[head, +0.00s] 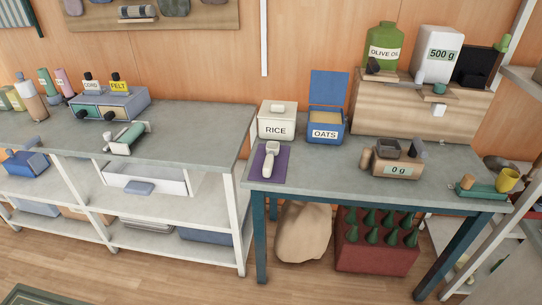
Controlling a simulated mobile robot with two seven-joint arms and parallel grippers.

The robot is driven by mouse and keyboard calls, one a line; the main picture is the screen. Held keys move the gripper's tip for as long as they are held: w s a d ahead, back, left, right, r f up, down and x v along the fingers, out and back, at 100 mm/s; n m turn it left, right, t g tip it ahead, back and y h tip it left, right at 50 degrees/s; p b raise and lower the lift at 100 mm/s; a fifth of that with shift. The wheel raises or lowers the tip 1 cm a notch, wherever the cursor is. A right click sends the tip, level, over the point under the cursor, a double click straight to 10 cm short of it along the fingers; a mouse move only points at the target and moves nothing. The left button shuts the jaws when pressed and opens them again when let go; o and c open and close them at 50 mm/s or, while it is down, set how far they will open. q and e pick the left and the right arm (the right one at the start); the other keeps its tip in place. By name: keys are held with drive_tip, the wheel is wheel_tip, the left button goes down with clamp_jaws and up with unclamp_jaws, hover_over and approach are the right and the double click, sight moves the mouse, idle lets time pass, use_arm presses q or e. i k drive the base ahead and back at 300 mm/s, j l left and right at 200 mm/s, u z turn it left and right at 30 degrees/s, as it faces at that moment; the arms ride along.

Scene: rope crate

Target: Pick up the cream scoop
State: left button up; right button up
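The cream scoop (268,163) lies on a purple mat (280,175) at the left end of the blue-legged table. Its wider end points toward the back and its narrow end toward the front of the table. It sits just in front of the white RICE container (276,121). Neither of my grippers shows in the head view.
A blue OATS bin (326,129) with its lid up stands beside the RICE container. A scale reading 0 g (398,169) is to the right. The grey tabletop (325,175) between mat and scale is clear. A separate grey bench (200,135) stands left.

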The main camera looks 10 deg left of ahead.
sight(272, 147)
drive_tip(key=j+z, duration=0.15)
drive_tip(key=z, duration=0.2)
drive_tip(key=j+z, duration=0.15)
drive_tip(key=z, duration=0.2)
drive_tip(key=j+z, duration=0.2)
drive_tip(key=z, duration=0.15)
drive_tip(key=j+z, duration=0.25)
drive_tip(key=j, duration=0.3)
drive_tip(key=k+j+z, duration=0.15)
drive_tip(key=j+z, duration=0.15)
drive_tip(key=j, duration=0.2)
drive_tip(key=k+j, duration=0.1)
drive_tip(key=j, duration=0.25)
drive_tip(key=k+j+z, duration=0.1)
drive_tip(key=j, duration=0.25)
drive_tip(key=k+j, duration=0.1)
drive_tip(key=j, duration=0.25)
